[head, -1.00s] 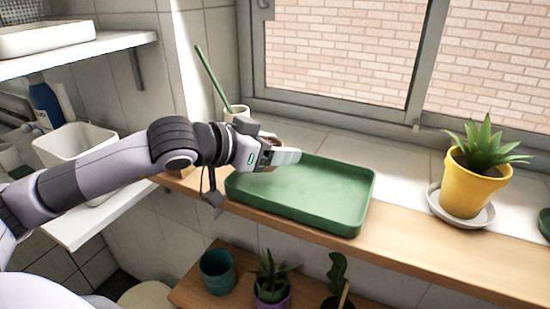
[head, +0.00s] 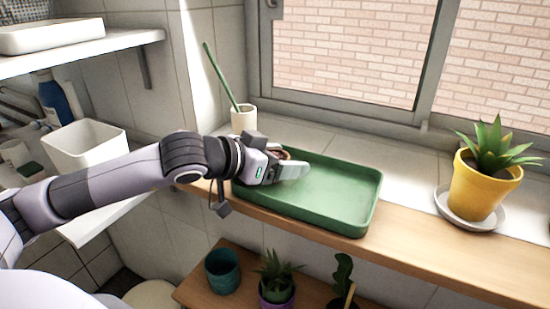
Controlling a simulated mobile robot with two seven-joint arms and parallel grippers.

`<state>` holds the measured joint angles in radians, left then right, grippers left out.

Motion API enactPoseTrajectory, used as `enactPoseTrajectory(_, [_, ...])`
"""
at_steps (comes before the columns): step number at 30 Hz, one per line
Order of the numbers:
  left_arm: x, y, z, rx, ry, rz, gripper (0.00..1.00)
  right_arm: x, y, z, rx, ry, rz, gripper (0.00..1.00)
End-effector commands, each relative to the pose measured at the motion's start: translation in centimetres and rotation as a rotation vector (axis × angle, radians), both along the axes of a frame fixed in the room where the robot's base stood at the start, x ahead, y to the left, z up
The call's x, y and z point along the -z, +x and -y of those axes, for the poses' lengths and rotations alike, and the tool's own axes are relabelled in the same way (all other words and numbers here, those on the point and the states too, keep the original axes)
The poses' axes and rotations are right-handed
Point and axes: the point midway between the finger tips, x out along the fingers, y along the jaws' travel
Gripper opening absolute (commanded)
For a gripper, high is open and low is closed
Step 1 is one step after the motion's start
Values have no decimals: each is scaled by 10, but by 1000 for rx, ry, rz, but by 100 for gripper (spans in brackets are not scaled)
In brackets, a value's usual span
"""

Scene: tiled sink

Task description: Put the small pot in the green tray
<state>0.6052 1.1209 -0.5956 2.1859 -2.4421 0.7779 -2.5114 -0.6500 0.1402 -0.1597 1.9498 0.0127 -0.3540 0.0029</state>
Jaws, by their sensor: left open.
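The green tray (head: 335,206) lies on the wooden sill shelf below the window. My left gripper (head: 291,167) reaches over the tray's left end from the left, its pale fingers low over the tray. A small brown pot (head: 284,153) shows just behind the fingers, at the back left of the tray. Most of the pot is hidden by the gripper, so I cannot tell if it touches the tray floor. The left gripper is open. The rest of the tray is empty. My right gripper is not in view.
A white cup (head: 243,119) with a green stick stands behind the tray's left end. A yellow pot (head: 480,190) with a spiky plant stands on a saucer at right. A teal pot (head: 222,271) and plants stand on the lower shelf. The sill between tray and yellow pot is clear.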

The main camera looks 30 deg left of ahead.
Motion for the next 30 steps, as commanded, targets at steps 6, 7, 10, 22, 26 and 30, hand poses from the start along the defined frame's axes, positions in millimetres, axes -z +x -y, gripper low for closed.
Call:
enactPoseTrajectory(6, [-4,-7,-5,-2,3,-1,74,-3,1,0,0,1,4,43])
enactPoseTrajectory(7, [-5,-10,-6,-3,3,0,74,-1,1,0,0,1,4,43])
enactPoseTrajectory(10, [-10,-21,-10,-2,4,1,74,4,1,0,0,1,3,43])
enactPoseTrajectory(22, [-26,-56,-26,-3,6,1,74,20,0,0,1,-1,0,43])
enactPoseTrajectory(26, [-30,-64,-30,-4,4,3,74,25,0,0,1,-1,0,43])
enactPoseTrajectory(30, [-34,-73,-32,-3,6,1,74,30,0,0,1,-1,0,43])
